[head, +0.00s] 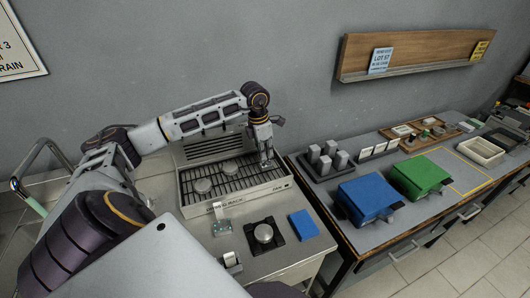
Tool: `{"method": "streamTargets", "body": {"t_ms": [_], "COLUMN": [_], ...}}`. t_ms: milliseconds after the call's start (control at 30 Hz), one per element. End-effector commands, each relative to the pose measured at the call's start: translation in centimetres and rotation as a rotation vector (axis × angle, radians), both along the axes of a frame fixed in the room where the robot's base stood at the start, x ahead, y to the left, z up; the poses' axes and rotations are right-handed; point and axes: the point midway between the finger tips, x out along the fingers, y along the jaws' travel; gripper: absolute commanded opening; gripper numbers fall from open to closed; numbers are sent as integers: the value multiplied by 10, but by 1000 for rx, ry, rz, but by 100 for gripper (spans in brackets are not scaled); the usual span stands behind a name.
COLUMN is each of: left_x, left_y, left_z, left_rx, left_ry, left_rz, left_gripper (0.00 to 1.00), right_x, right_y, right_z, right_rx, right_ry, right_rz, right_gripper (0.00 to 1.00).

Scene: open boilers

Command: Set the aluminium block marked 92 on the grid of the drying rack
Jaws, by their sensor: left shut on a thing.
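The drying rack (240,196) is a metal tray with a dark wire grid, standing on the steel counter at the centre. My left gripper (266,162) points down over the right end of the grid. It is shut on a small light metal block, mostly hidden by the fingers. I cannot read a marking on it, nor tell whether it touches the grid. My right gripper is not in view.
A black pad with a round metal piece (264,233) and a blue pad (303,224) lie in front of the rack. Bare grid shows between gripper and round pieces.

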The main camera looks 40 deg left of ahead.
Motion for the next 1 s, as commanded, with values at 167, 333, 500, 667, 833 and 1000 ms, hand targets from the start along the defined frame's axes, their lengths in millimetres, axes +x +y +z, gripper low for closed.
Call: {"method": "streamTargets", "body": {"t_ms": [167, 333, 500, 667, 833, 1000], "left_x": [0, 0, 0, 0, 0, 0], "left_y": [0, 0, 0, 0, 0, 0], "left_z": [-7, -7, -9, -10, -10, -10], "left_rx": [0, 0, 0, 0, 0, 0], "left_ry": [0, 0, 0, 0, 0, 0], "left_rz": [0, 0, 0, 0, -1, 0], "left_gripper": [0, 0, 0, 21, 31, 31], "right_x": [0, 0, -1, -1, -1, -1], "right_y": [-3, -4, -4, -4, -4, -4], "right_z": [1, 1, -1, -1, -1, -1], "right_rx": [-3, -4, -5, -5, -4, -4], "right_ry": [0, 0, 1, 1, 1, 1], "right_rz": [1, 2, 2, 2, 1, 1], "right_gripper": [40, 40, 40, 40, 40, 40]}}
